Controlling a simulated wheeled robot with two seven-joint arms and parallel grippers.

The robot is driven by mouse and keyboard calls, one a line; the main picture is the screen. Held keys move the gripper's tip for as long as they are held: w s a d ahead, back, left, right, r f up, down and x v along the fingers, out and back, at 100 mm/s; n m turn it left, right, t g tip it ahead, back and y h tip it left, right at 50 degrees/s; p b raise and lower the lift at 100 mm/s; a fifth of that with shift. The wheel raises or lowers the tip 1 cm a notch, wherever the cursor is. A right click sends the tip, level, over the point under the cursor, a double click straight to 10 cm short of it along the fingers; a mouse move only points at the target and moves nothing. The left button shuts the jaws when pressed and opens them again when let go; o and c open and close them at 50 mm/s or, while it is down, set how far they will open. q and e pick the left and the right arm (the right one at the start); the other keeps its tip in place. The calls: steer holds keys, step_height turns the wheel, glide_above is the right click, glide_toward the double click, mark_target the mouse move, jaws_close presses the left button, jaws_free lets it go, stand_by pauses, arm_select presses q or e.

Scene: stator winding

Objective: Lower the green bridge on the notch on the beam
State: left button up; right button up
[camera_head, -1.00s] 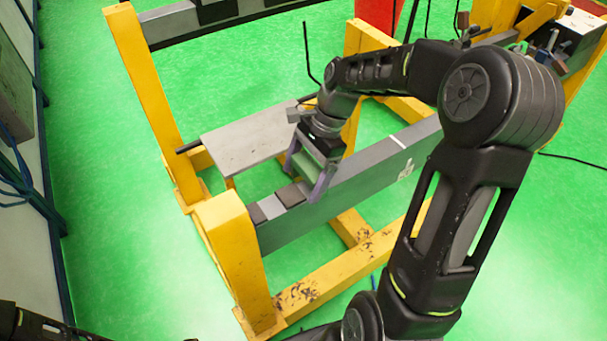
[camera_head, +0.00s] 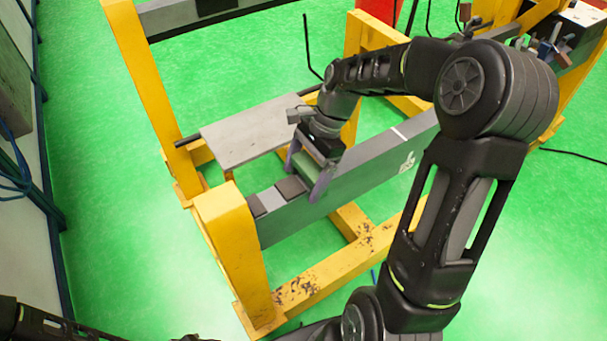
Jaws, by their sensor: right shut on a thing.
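The grey beam (camera_head: 385,168) runs slantwise between yellow stands. My right gripper (camera_head: 303,180) is over the beam's top, right of the dark and light grey blocks, with a finger on each side of the beam. It is shut on the green bridge (camera_head: 307,169), which shows only partly between the fingers. The bridge is at or just above the beam's top; I cannot tell whether it touches. The notch is hidden behind the gripper and bridge. Part of my left arm shows at the bottom left, but its gripper is not in view.
A dark block (camera_head: 291,187) and a lighter block (camera_head: 270,199) lie on the beam's near end. A flat grey plate (camera_head: 245,135) lies behind the beam. A yellow post (camera_head: 232,240) stands at the near end. Green floor is free around the stand.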

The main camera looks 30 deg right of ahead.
steer(key=shift+f, duration=0.2)
steer(key=shift+f+b, duration=0.45)
steer(key=shift+f, duration=0.3)
steer(key=shift+r, duration=0.1)
steer(key=o, duration=1.4)
steer(key=shift+p, duration=0.3)
